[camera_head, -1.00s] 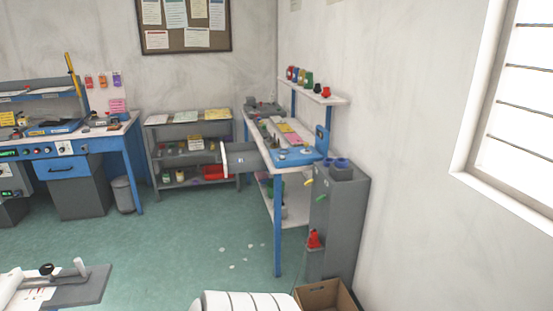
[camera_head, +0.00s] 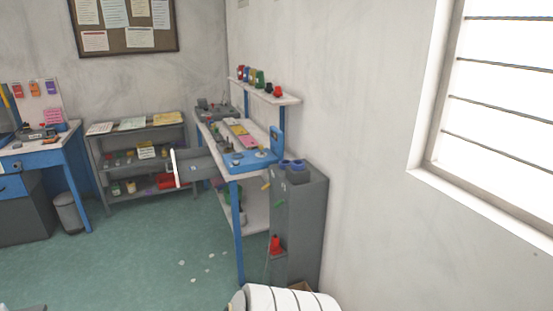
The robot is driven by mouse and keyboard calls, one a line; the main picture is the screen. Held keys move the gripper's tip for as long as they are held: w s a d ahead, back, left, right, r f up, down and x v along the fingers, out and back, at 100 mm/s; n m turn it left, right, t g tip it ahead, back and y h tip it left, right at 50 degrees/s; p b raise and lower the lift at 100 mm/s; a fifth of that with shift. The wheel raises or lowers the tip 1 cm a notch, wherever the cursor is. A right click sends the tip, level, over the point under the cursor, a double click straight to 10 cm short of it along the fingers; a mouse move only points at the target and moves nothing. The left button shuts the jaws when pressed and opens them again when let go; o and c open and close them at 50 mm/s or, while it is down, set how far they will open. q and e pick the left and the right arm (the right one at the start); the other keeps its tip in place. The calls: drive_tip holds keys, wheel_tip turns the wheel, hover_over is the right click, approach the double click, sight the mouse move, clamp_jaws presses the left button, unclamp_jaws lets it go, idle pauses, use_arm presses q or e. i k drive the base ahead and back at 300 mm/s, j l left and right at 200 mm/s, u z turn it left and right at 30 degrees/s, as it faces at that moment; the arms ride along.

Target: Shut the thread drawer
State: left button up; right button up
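The thread drawer (camera_head: 199,166) is a grey drawer with a pale front (camera_head: 175,168). It sticks out to the left from under the top of the blue-legged workbench (camera_head: 237,225) by the right wall, so it stands open. Its contents are hard to make out at this distance. Neither of my grippers shows in the view, and nothing is seen touching the drawer.
A grey cabinet (camera_head: 299,225) stands at the bench's near end, with a white ribbed roll (camera_head: 285,299) in front. A grey shelf unit (camera_head: 102,170) stands behind the drawer. Small white scraps (camera_head: 194,280) lie on the green floor (camera_head: 130,265), which is otherwise open to the left.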

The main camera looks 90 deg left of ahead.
sight(202, 157)
drive_tip(key=j+u, duration=0.4)
drive_tip(key=j, duration=0.45)
drive_tip(key=j+u, duration=0.4)
drive_tip(key=j, duration=0.5)
drive_tip(key=j+u, duration=0.95)
drive_tip(key=i+j+u, duration=0.1)
drive_tip(key=j+u, duration=0.35)
drive_tip(key=j, duration=0.15)
drive_tip(key=i+j+u, duration=0.15)
drive_tip(key=j+u, duration=0.3)
